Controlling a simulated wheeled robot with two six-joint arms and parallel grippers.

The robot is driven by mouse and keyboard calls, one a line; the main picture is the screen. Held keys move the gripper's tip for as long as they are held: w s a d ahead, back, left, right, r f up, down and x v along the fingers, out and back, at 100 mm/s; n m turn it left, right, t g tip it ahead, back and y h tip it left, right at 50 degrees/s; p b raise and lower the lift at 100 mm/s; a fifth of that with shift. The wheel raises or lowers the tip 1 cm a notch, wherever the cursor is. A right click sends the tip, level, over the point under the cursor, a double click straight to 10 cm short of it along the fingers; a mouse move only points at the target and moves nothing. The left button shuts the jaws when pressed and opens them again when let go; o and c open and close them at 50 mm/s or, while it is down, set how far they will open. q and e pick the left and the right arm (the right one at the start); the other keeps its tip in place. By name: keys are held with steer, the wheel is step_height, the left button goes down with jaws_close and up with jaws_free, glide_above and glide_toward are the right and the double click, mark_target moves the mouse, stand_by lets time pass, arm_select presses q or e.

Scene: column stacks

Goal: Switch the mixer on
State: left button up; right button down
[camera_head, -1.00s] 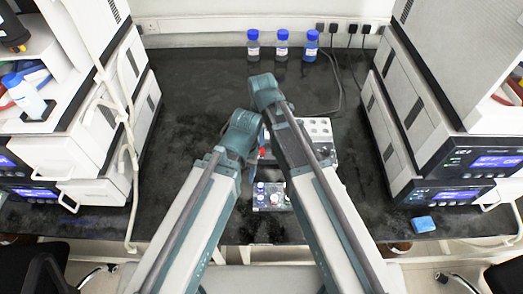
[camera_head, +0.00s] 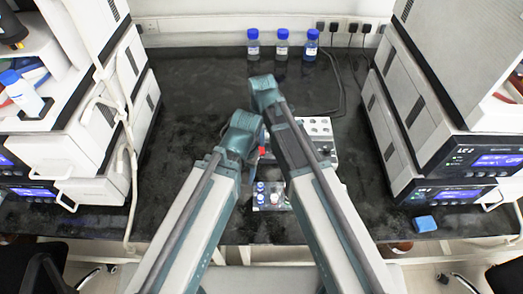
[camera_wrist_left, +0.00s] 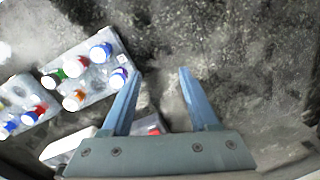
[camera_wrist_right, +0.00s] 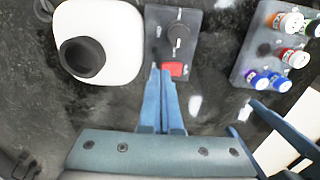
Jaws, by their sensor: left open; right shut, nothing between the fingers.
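In the right wrist view the mixer shows as a white rounded body (camera_wrist_right: 118,40) with a black round cup (camera_wrist_right: 82,57). Beside it is a grey panel (camera_wrist_right: 160,20) with a black knob (camera_wrist_right: 178,36) and a red switch (camera_wrist_right: 173,69). I cannot tell whether the switch is on. My right gripper (camera_wrist_right: 160,72) is shut and empty, its tips at or just beside the switch's left edge; contact is unclear. My left gripper (camera_wrist_left: 158,75) is open and empty over the dark bench. In the head view my arms hide most of the mixer and both fingertips.
A grey rack of coloured-cap vials (camera_wrist_left: 95,72) lies left of my left gripper. Part of another vial rack (camera_wrist_left: 22,88) shows farther left. Blue-capped bottles (camera_head: 283,46) stand at the back. Instrument stacks flank the bench. The bench's left half is clear.

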arm_select(q)
steer(key=shift+f+b, duration=0.6)
steer(key=shift+f, duration=0.05)
arm_select(e)
steer(key=shift+f, duration=0.65)
arm_select(q)
steer(key=shift+r, duration=0.2)
arm_select(e)
steer(key=shift+r, duration=0.15)
step_height(320, 180, up, 5)
steer(key=p, duration=0.5)
arm_select(q)
step_height(320, 180, up, 5)
steer(key=shift+f, duration=0.1)
arm_select(e)
steer(key=shift+d, duration=0.1)
